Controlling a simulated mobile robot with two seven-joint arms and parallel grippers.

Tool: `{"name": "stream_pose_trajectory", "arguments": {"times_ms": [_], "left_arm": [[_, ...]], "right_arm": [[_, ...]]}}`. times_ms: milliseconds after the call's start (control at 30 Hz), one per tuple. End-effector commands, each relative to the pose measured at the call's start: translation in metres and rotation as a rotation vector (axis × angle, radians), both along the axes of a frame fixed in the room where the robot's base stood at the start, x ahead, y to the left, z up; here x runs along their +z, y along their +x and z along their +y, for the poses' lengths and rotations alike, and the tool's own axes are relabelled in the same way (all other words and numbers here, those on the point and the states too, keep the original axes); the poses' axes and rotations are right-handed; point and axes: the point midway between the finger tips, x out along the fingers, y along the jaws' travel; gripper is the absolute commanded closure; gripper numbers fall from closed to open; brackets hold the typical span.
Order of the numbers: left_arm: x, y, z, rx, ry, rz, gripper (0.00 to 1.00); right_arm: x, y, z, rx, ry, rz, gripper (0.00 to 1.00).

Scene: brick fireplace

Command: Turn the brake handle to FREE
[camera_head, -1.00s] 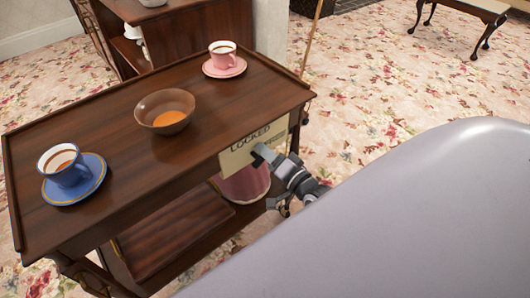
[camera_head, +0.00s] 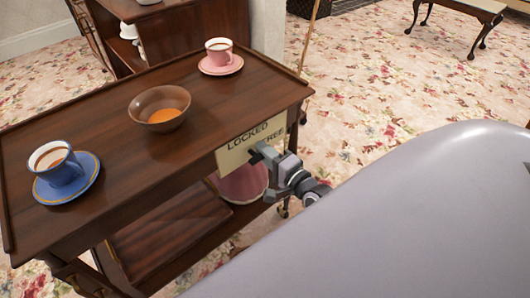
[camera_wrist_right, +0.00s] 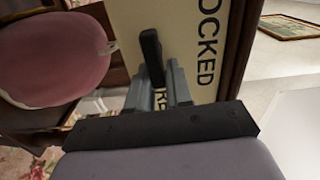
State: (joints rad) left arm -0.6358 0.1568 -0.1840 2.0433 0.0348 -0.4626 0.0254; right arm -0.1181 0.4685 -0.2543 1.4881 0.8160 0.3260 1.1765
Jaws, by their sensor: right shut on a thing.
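A cream sign plate (camera_head: 232,157) is on the near right end of the dark wooden trolley (camera_head: 105,112). It reads LOCKED at the top, with FREE below it, partly covered by my gripper. My right gripper (camera_head: 262,153) is at the plate, just under the word LOCKED. In the right wrist view the black brake handle (camera_wrist_right: 151,50) stands between the two grey fingers (camera_wrist_right: 159,88), which are shut on it. The handle's pivot is hidden. In that view the plate (camera_wrist_right: 186,28) shows most of LOCKED and a bit of FREE between the fingers.
On the trolley top are a blue cup (camera_head: 58,166) on a saucer, a brown bowl (camera_head: 150,104) with orange contents, and a pink cup (camera_head: 219,52) on a saucer. A pink round thing (camera_head: 243,184) sits on the lower shelf.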

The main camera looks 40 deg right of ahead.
Motion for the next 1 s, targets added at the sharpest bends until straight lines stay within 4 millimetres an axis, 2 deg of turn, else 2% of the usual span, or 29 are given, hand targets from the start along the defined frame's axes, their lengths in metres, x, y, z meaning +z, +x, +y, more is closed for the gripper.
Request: {"name": "stream_pose_trajectory", "arguments": {"times_ms": [267, 300, 367, 733, 1000], "left_arm": [[0.000, 0.000, 0.000, 0.000, 0.000, 0.000, 0.57], [0.000, 0.000, 0.000, 0.001, -0.001, 0.000, 0.57], [0.000, 0.000, 0.000, 0.001, -0.002, 0.000, 0.57], [0.001, 0.000, -0.002, 0.007, -0.010, 0.000, 0.57], [0.007, 0.000, -0.002, 0.007, -0.010, 0.001, 0.57]], "right_arm": [[-0.001, 0.000, 0.000, 0.000, -0.001, 0.002, 1.00], [0.000, 0.000, 0.000, 0.000, -0.001, 0.002, 0.77], [0.000, 0.000, 0.000, 0.000, -0.001, 0.002, 0.60], [0.000, -0.004, 0.000, 0.001, -0.001, 0.002, 0.60], [-0.001, -0.039, -0.003, 0.002, -0.001, 0.005, 0.60]]}}
